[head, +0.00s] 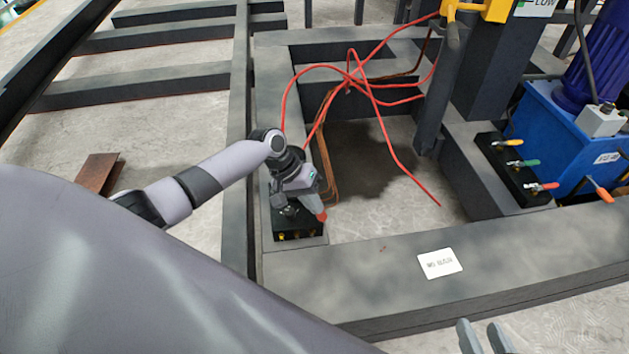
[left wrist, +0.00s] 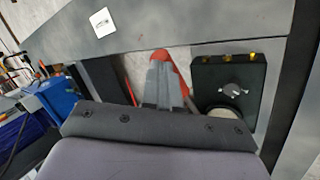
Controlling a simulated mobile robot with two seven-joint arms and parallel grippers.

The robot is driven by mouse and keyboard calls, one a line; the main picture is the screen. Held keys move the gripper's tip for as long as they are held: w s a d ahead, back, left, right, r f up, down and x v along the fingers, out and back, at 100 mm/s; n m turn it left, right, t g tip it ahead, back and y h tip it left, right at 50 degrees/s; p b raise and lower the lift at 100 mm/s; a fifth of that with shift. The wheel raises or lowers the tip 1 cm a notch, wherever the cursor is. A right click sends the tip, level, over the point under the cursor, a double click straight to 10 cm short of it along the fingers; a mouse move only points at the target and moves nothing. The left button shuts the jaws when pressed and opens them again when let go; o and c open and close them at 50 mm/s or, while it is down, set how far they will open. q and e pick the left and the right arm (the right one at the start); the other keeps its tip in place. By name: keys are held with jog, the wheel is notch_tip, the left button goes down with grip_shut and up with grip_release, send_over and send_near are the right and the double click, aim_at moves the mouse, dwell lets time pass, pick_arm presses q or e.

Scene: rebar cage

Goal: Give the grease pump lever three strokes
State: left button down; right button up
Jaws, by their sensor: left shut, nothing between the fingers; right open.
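The grease pump is a black block with brass fittings (head: 298,225), standing in the corner of the dark frame. It also shows in the left wrist view (left wrist: 236,71), with a grey round part on top. The lever's red grip (head: 322,216) sticks out to the right of the block; in the left wrist view the red grip (left wrist: 181,68) lies right behind my fingers. My left gripper (head: 311,200) is shut and empty, right at the lever. Its fingers hide most of the lever, and I cannot tell whether they touch it. My right gripper (head: 484,338) is open and empty at the bottom edge.
Red hoses (head: 352,75) loop over the frame opening behind the pump. A blue hydraulic unit (head: 560,130) and a valve block with coloured handles (head: 510,170) stand at right. A dark beam with a white label (head: 440,263) crosses in front.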

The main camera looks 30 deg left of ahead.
pick_arm(q)
notch_tip(320, 180, up, 6)
jog(key=w+a+p, duration=0.2)
jog(key=w, duration=0.1)
jog(key=shift+f, duration=0.15)
dwell(0.4)
jog(key=shift+s+d+f+p, duration=0.2)
jog(key=shift+s+f+p, duration=0.15)
jog(key=shift+f, duration=0.2)
jog(key=shift+s, duration=0.15)
jog(key=shift+s+d+f, duration=0.3)
jog(key=shift+f, duration=0.2)
